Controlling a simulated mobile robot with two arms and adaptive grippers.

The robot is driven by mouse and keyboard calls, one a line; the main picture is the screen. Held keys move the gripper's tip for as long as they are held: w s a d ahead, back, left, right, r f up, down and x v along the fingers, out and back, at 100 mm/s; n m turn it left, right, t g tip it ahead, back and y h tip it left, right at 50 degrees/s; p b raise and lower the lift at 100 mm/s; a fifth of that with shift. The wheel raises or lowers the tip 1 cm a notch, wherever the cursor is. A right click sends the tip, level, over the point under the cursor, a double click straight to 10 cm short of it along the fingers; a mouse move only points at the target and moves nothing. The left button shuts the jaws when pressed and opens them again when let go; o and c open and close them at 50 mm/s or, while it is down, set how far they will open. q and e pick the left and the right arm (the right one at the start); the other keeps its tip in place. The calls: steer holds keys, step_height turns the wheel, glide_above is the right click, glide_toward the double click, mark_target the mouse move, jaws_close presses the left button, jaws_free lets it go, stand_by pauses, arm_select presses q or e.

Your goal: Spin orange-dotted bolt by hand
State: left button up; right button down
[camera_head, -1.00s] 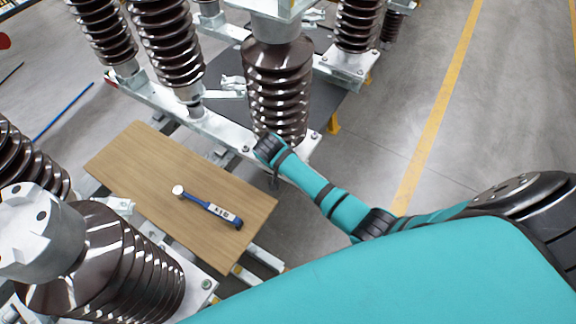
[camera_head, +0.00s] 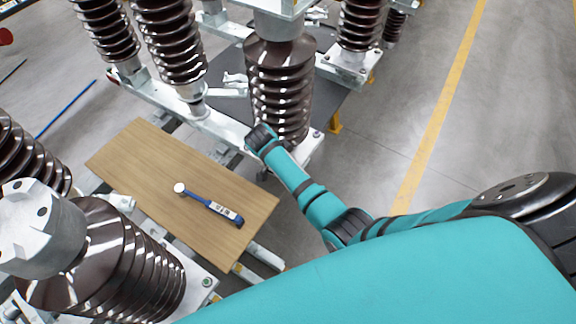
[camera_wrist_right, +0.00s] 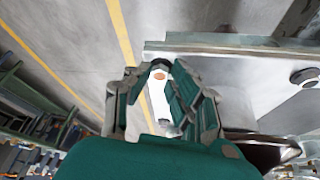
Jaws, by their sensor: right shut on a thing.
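In the right wrist view, the orange-dotted bolt (camera_wrist_right: 160,76) shows its orange top between the fingertips of my right gripper (camera_wrist_right: 161,70). The gripper's teal and grey fingers are shut on it. The bolt's shank and the exact finger contact are hard to make out. In the head view, my right arm reaches to the metal frame beam (camera_head: 222,128) at the foot of a brown ribbed insulator (camera_head: 280,90). The wrist hides most of the gripper and the bolt there. My left gripper is not in view.
A wooden board (camera_head: 135,160) lies across the frame at the left, with a blue-handled tool (camera_head: 210,205) on it. Another large insulator (camera_head: 120,265) stands at the lower left. Open grey floor with a yellow line (camera_head: 435,130) lies to the right.

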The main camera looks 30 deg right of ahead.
steer(key=shift+w+r, duration=0.1)
steer(key=c, duration=1.2)
jaws_free()
steer(key=v, duration=1.2)
